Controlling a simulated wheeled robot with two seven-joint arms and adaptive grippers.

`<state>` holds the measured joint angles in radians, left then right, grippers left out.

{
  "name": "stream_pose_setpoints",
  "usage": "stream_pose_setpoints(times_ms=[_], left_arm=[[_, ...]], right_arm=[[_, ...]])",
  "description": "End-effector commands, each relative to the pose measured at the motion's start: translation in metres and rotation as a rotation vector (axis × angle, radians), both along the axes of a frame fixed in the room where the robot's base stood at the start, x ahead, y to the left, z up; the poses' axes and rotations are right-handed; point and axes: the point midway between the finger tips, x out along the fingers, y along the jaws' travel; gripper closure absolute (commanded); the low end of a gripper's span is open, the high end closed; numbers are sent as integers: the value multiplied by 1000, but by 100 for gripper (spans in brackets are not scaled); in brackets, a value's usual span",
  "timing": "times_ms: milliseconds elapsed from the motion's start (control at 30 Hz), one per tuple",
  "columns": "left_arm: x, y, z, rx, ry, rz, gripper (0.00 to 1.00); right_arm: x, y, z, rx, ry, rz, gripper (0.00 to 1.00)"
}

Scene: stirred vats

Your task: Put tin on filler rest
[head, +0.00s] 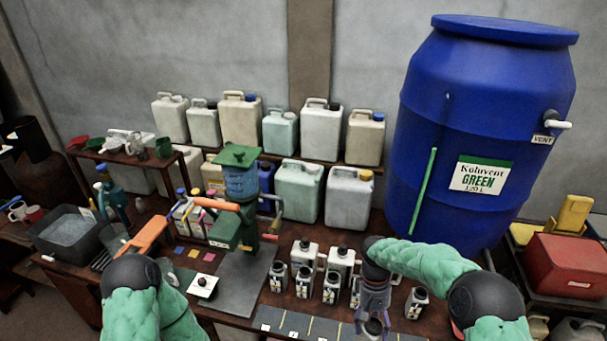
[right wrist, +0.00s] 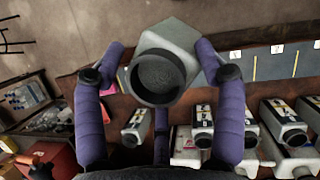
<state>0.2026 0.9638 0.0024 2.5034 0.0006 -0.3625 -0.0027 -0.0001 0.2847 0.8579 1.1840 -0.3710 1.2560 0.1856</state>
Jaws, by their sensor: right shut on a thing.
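My right gripper (head: 372,320) is purple and shut on a tin (head: 375,329) at the front edge of the bench. In the right wrist view the pale, squared tin (right wrist: 180,38) sits between the fingers, its round dark mouth towards the camera. The filler (head: 226,228) is a green stand with a blue tank and orange handles, left of the held tin and well apart from it. I cannot clearly make out its rest.
Several small labelled tins (head: 303,281) stand close behind and beside my right gripper. A grey mat (head: 240,285) lies before the filler. A grey tub (head: 68,232) stands at left. The large blue vat (head: 480,120) and a red box (head: 568,265) are at right.

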Motion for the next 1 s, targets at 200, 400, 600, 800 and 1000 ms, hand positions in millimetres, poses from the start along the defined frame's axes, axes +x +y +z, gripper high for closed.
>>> stream_pose_setpoints(times_ms=[200,400,600,800,1000], left_arm=[[0,0,-20,0,0,0,60],[0,0,-50,0,0,0,60],[0,0,-86,0,0,0,60],[0,0,-110,0,0,0,60],[0,0,-119,0,0,0,60]], right_arm=[[-2,12,-13,-1,1,-85,86],[-1,12,-42,-1,0,-83,86],[-1,12,-79,-1,-1,-82,86],[-1,11,-103,-1,-1,-81,86],[-1,11,-111,-1,-2,-81,86]])
